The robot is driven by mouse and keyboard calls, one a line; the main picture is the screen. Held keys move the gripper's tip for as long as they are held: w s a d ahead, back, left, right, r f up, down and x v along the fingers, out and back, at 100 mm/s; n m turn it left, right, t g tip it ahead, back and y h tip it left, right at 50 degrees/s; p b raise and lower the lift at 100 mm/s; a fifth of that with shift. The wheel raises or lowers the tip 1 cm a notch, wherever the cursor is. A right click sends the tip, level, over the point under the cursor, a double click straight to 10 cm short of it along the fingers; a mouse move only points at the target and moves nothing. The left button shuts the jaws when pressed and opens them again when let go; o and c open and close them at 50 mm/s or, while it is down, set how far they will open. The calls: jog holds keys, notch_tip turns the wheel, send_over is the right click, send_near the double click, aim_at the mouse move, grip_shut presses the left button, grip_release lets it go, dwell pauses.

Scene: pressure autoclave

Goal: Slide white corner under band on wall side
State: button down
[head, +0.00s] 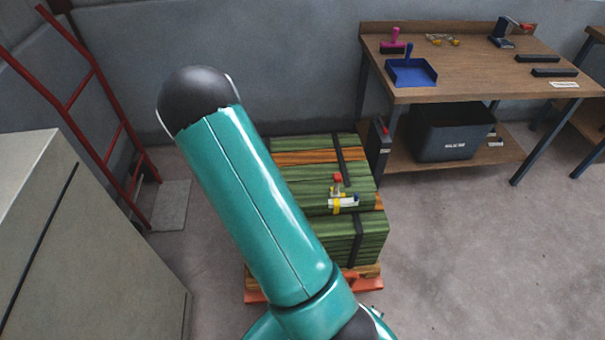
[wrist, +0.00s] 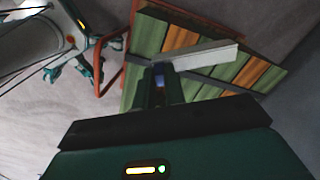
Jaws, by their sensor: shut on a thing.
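A stack of green and orange boards (head: 310,172) stands against the wall on a pallet; it also shows in the wrist view (wrist: 180,38). A black band (head: 341,160) runs over its top, with a lower stretch (head: 358,240) on the near face. In the wrist view a dark band (wrist: 225,86) crosses the boards. My gripper (wrist: 160,80) is shut on the white corner (wrist: 207,57), a long pale strip pointing right over the boards. Whether the strip touches the band I cannot tell. My arm hides the left of the stack in the head view.
Small red, yellow and white items (head: 341,194) lie on the stack. A workbench (head: 465,75) with a blue dustpan (head: 412,71) stands at right, a dark bin (head: 452,131) beneath it. A red hand truck (head: 75,95) and a grey cabinet (head: 70,250) stand left. Floor at right is clear.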

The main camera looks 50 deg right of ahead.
jog(key=s+d+f+m, duration=0.3)
jog(key=s+d+m, duration=0.1)
jog(key=d+m, duration=0.75)
jog(key=s+d+f+m, duration=0.2)
jog(key=s+d+m, duration=0.2)
jog(key=d+m, duration=0.75)
jog(key=shift+m, duration=0.6)
jog(key=shift+s+a+f, duration=0.1)
jog(key=shift+a+f, duration=0.1)
jog(key=shift+f, duration=0.75)
jog(key=shift+a+f, duration=0.25)
jog(key=shift+f, duration=0.7)
jog(key=shift+s+a+f, duration=0.1)
jog(key=shift+a+f, duration=0.1)
jog(key=shift+f, duration=0.75)
jog(key=shift+s+d, duration=1.55)
jog(key=shift+d, duration=0.25)
jog(key=c, duration=1.4)
grip_release()
